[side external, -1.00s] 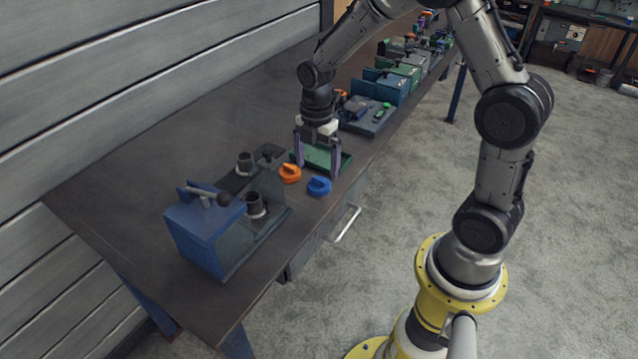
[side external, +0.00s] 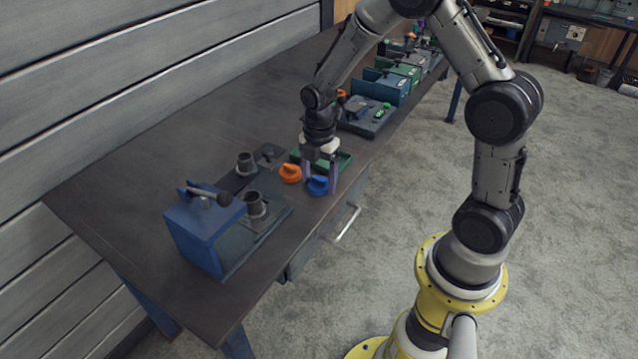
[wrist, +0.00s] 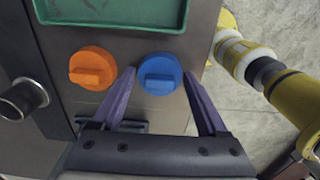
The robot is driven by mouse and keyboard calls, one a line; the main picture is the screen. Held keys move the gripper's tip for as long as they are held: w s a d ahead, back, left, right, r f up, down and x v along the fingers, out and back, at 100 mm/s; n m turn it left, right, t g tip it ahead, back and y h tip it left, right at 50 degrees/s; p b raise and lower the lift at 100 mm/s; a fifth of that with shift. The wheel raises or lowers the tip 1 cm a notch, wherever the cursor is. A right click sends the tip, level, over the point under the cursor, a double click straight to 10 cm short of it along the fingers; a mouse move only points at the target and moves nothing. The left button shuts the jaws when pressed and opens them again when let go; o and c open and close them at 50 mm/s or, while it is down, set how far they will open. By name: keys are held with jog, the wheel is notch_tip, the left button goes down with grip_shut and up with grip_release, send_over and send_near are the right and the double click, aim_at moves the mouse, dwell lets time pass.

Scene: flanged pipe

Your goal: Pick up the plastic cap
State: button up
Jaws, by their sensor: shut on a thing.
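A blue plastic cap (side external: 317,185) with a raised grip bar lies at the front edge of the bench. My gripper (side external: 321,190) points down over it, with one purple finger on each side. In the wrist view the blue cap (wrist: 160,74) sits between the fingertips (wrist: 160,76), and my gripper is shut on it. The cap is still at bench level. An orange plastic cap (side external: 290,173) of the same shape lies just left of it, outside the fingers; it also shows in the wrist view (wrist: 92,68).
A green tray (wrist: 112,24) lies just beyond the caps. A blue fixture (side external: 205,235) with a lever and dark pipe stubs (side external: 255,204) stands to the left. Several boxes line the bench farther back. The bench's front edge is close to the blue cap.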

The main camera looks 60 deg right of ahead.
jog(key=shift+c, duration=0.6)
jog(key=shift+r, duration=0.1)
jog(key=shift+r, duration=0.6)
jog(key=s+a+r, duration=0.2)
jog(key=s+r, duration=1.1)
jog(key=r, duration=0.3)
jog(key=shift+s+a, duration=0.35)
jog(key=shift+r, duration=0.15)
